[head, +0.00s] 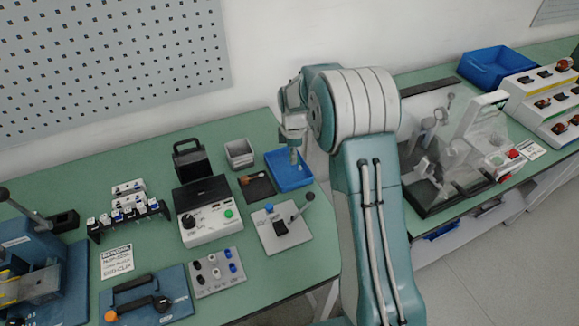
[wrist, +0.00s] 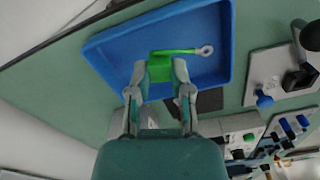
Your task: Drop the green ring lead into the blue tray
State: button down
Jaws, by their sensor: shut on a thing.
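The green ring lead (wrist: 178,51) has a green block-shaped body, a short green wire and a pale ring terminal pointing right in the wrist view. My gripper (wrist: 160,73) is shut on its green body. The blue tray (wrist: 118,49) lies below the lead and gripper in the wrist view, and the lead appears within its outline. The height above the tray floor is hard to tell. In the head view my gripper (head: 294,153) is over the blue tray (head: 279,166), pointing down. The lead cannot be made out there.
A dark mat (head: 257,187) with a small part lies left of the tray. A grey bin (head: 239,153), a control box (head: 209,212) and a lever plate (head: 283,227) stand close by. Another blue tray (head: 494,66) is at the far right, beyond a clear enclosure (head: 455,150).

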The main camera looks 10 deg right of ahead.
jog(key=shift+f, duration=0.5)
jog(key=shift+c, duration=2.3)
grip_release()
jog(key=shift+r, duration=0.1)
notch_tip(320, 180, up, 12)
